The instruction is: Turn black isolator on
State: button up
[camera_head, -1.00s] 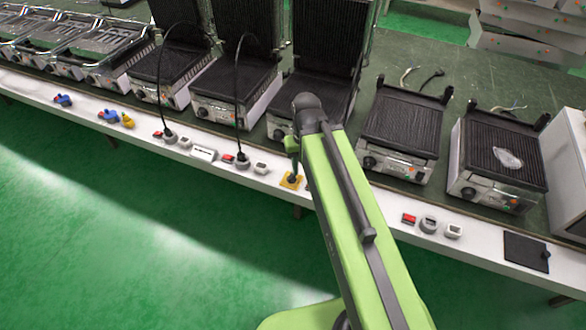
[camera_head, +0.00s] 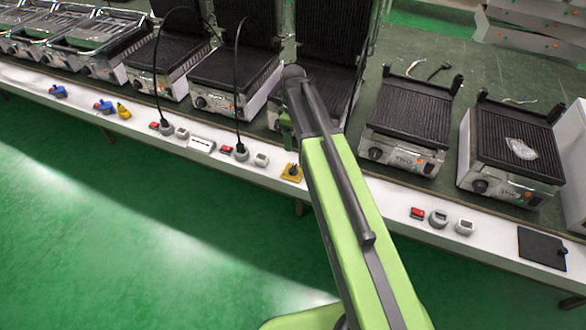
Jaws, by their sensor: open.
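A black square plate with a small dark knob (camera_head: 542,247), which looks like the black isolator, lies on the white front ledge at the far right. Its on or off setting is too small to tell. My gripper (camera_head: 288,141) is far to its left, above the ledge and just behind a yellow square plate with a dark knob (camera_head: 291,173) in the picture. My gripper is small and partly hidden by my own arm. It looks open with nothing visible in it. It appears apart from both plates.
On the ledge (camera_head: 380,203) are a red switch (camera_head: 417,213), a grey round socket (camera_head: 438,218) and a white box (camera_head: 465,227), left of the black plate. Contact grills, such as one at the right (camera_head: 508,150), stand behind. Green floor (camera_head: 120,230) in front is clear.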

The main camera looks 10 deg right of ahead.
aim_at(293, 166)
notch_tip(293, 166, down, 16)
jog(key=b, duration=1.4)
jog(key=shift+r, duration=0.25)
jog(key=shift+r, duration=0.15)
jog(key=shift+c, duration=0.2)
jog(key=c, duration=1.2)
jog(key=shift+a, duration=0.15)
jog(key=shift+c, duration=0.7)
